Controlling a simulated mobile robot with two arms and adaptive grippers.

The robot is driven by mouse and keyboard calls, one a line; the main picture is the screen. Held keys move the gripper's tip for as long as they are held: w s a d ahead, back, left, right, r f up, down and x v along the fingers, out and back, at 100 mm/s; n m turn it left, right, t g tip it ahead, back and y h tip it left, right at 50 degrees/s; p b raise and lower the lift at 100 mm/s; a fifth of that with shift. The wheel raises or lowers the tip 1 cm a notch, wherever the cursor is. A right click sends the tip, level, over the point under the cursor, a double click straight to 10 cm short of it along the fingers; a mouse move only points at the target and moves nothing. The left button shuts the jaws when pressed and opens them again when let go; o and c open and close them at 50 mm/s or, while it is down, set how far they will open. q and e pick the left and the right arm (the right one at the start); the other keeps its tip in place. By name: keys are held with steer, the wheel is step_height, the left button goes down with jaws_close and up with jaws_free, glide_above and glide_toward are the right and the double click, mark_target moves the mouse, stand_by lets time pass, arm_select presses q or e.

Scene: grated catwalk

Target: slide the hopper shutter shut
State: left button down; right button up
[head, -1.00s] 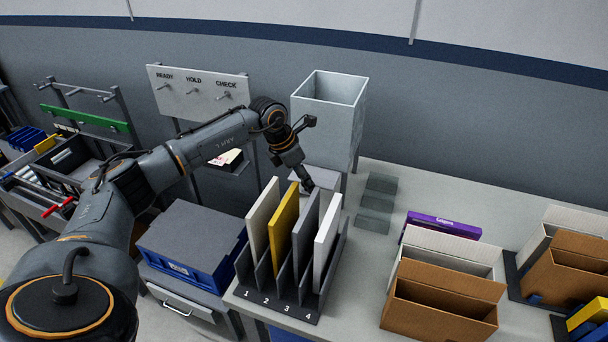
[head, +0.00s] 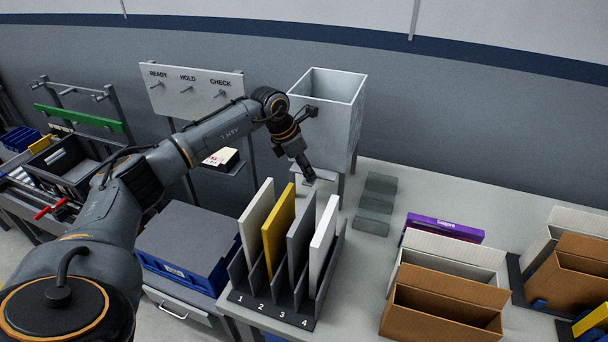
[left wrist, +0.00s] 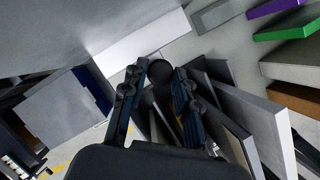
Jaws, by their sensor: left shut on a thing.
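The hopper (head: 338,120) is a tall, open-topped light grey box on legs at the back of the bench. Its shutter (head: 325,175) is a pale plate under the hopper, with only a short part showing in front. In the left wrist view the shutter shows as a white band (left wrist: 140,38) ahead of the fingers. My left gripper (head: 309,178) is at the shutter's front. It is shut on the shutter's dark round knob (left wrist: 159,71), which sits between the fingertips. The knob is hidden in the head view. My right gripper is not in view.
A numbered rack (head: 270,315) with several upright panels stands close in front of the gripper. Grey blocks (head: 376,203) lie right of the hopper. Brown boxes (head: 440,305) and a purple box (head: 445,228) stand farther right. A hook board (head: 195,90) stands left of the hopper.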

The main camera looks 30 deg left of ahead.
arm_select(q)
steer(key=shift+s+d+f, duration=0.1)
steer(key=shift+s+f, duration=0.1)
steer(key=shift+s, duration=0.05)
steer(key=c, duration=1.3)
jaws_free()
steer(key=shift+s+r, duration=0.1)
steer(key=shift+s, duration=0.15)
steer(key=shift+o, duration=1.4)
steer(key=shift+s+r, duration=0.15)
steer(key=shift+w, duration=0.2)
steer(key=v, duration=1.1)
steer(key=shift+r, duration=0.35)
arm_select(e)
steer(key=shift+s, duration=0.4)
arm_select(q)
steer(key=shift+s, duration=0.1)
